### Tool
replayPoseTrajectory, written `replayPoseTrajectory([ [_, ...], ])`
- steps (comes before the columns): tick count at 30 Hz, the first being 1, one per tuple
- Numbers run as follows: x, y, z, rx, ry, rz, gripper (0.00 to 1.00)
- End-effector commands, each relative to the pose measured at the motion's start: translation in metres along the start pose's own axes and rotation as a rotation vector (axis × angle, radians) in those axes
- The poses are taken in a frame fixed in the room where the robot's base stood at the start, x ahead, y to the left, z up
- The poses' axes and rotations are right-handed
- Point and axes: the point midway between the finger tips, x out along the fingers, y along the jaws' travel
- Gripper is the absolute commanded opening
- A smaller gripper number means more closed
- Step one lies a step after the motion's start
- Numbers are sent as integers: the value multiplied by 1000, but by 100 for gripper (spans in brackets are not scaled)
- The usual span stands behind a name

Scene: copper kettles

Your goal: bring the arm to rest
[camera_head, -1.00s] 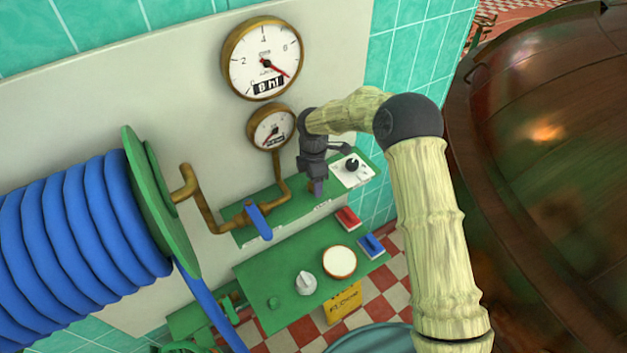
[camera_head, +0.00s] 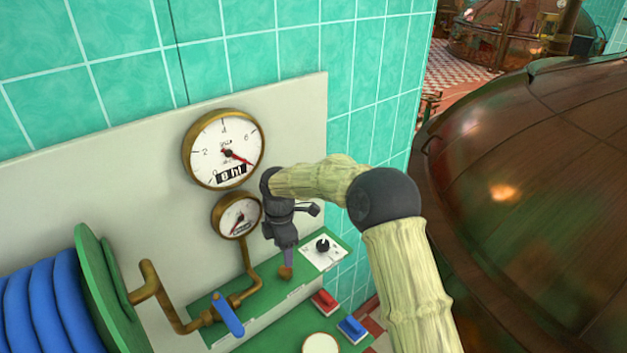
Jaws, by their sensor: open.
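My gripper (camera_head: 287,262) hangs pointing down from my arm, in front of the green ledge on the wall panel. It is open, though its fingers look narrow from this side. A small brass piece (camera_head: 285,273) shows just below the fingertips; I cannot tell whether they touch it. The white plate with a black knob (camera_head: 323,246) is just right of the fingers. My pale, rough-surfaced arm runs from the lower right up to a dark elbow joint, then left to the wrist.
A large gauge (camera_head: 224,149) and a small gauge (camera_head: 236,215) are on the pale board (camera_head: 290,120). A blue-handled valve (camera_head: 228,314), red switch (camera_head: 323,302) and blue switch (camera_head: 352,328) lie below. A blue hose reel (camera_head: 45,305) is left, a copper kettle (camera_head: 530,200) right.

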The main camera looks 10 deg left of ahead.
Motion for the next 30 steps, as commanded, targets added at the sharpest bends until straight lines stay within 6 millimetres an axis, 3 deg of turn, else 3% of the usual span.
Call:
replayPoseTrajectory([
  [5,-4,-6,7,44,-3,5,59],
  [11,-22,-42,43,293,-17,28,59],
  [21,-55,-160,122,1030,-10,105,59],
  [30,-69,-288,158,1751,56,197,59],
])
